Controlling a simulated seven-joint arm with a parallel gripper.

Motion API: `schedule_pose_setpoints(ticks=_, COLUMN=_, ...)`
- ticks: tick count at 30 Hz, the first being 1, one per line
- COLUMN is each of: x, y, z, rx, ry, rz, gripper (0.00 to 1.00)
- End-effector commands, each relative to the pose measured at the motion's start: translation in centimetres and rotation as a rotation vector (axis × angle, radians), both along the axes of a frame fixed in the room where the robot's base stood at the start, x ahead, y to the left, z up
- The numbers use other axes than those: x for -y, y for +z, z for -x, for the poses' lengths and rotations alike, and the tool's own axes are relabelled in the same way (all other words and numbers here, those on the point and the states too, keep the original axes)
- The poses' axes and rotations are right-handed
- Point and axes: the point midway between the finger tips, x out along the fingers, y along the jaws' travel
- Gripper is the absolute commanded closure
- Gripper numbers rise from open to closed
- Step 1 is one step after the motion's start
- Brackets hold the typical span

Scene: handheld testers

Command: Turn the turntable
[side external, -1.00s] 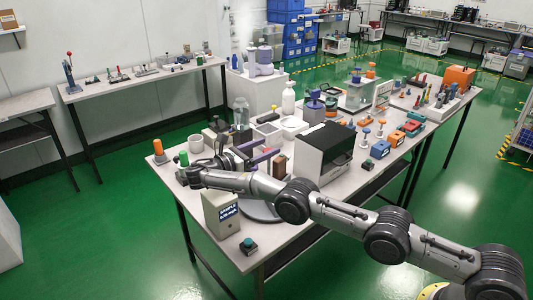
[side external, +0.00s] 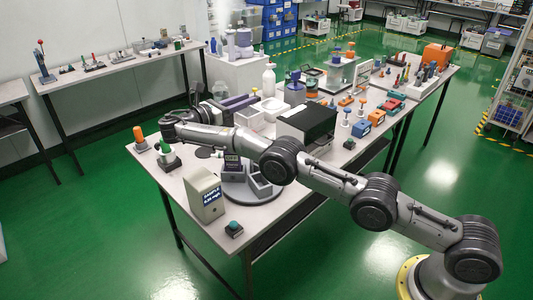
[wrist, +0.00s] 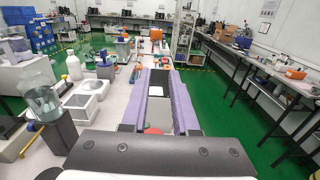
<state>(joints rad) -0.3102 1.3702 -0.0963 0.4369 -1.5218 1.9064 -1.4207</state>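The turntable (side external: 238,193) is a round grey disc near the front of the table in the side view. A dark purple block with a small display (side external: 233,166) and grey open holders (side external: 263,187) stand on it. My arm crosses above and hides part of its far side. My gripper (side external: 254,97) points away from the turntable, toward the back of the table, and is apart from it. In the wrist view its two long purple fingers (wrist: 164,72) are spread with a gap between them and hold nothing. I cannot make out the turntable in the wrist view.
A grey display box (side external: 204,193) and a teal-button block (side external: 234,229) stand at the front edge. A black-topped white box (side external: 307,123) stands right of the turntable. A white bottle (side external: 269,80) and a clear jar (wrist: 40,100) stand near the gripper. Many small items fill the back.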

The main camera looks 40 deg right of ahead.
Motion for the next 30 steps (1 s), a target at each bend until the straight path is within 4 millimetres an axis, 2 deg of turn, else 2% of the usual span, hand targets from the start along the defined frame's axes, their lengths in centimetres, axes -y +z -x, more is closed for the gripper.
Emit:
schedule_pose_setpoints(ticks=1, x=1.2, y=-0.1, z=0.1, rx=-0.022, ry=-0.015, rz=-0.038, gripper=0.83)
schedule_pose_setpoints(ticks=4, x=3.8, y=-1.1, z=0.4, rx=-0.074, ry=-0.044, rz=-0.148, gripper=1.0)
schedule_pose_setpoints(ticks=11, x=9.8, y=-3.6, z=2.7, rx=-0.18, ry=-0.117, rz=-0.494, gripper=1.0)
schedule_pose_setpoints(ticks=15, x=12.8, y=-5.2, z=5.6, rx=-0.207, ry=-0.165, rz=-0.79, gripper=1.0)
schedule_pose_setpoints(ticks=19, x=13.8, y=-6.0, z=8.4, rx=-0.182, ry=-0.194, rz=-1.078, gripper=1.0)
schedule_pose_setpoints(ticks=23, x=13.5, y=-5.6, z=10.7, rx=-0.1, ry=-0.208, rz=-1.356, gripper=1.0)
schedule_pose_setpoints(ticks=30, x=12.1, y=-2.8, z=12.8, rx=0.13, ry=-0.194, rz=-1.741, gripper=1.0)
